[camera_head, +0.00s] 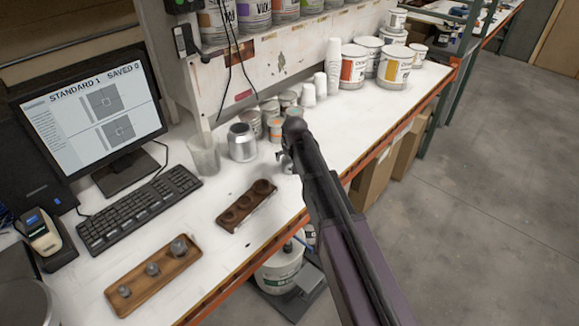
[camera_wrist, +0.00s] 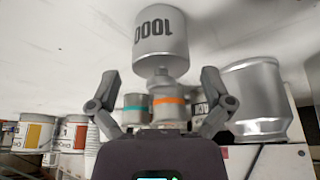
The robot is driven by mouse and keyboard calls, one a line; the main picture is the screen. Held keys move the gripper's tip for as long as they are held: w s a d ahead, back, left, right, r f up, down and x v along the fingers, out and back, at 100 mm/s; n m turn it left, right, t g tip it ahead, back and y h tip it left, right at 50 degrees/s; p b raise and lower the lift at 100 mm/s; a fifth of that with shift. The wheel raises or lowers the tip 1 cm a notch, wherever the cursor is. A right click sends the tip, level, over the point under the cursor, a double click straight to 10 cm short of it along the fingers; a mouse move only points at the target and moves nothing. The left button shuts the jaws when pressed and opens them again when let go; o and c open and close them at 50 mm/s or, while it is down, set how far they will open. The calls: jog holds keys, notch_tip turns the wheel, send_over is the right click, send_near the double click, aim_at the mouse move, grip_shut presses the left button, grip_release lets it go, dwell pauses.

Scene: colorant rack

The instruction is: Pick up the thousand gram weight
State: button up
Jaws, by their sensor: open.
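The thousand gram weight (camera_wrist: 161,38) is a grey metal cylinder with a knob. It shows upside down at the top centre of the wrist view, with "1000" printed on its side. In the head view only a small grey part of it (camera_head: 287,166) shows beside my gripper. My gripper (camera_wrist: 159,78) is open, its two fingers spread left and right of the line to the weight, with nothing held. In the head view my gripper (camera_head: 284,156) is low over the white bench, partly hidden by my arm.
A silver can (camera_head: 241,142) stands close left of my gripper, with small banded cans (camera_head: 277,129) behind. A dark wooden holder (camera_head: 246,206) lies nearer the front. A wooden tray (camera_head: 152,274) holds smaller weights. Paint buckets (camera_head: 353,66) stand farther along the bench.

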aim_at(289, 159)
jog(key=shift+b+x, duration=1.65)
jog(key=shift+x, duration=0.4)
jog(key=shift+s, duration=0.15)
jog(key=c, duration=1.2)
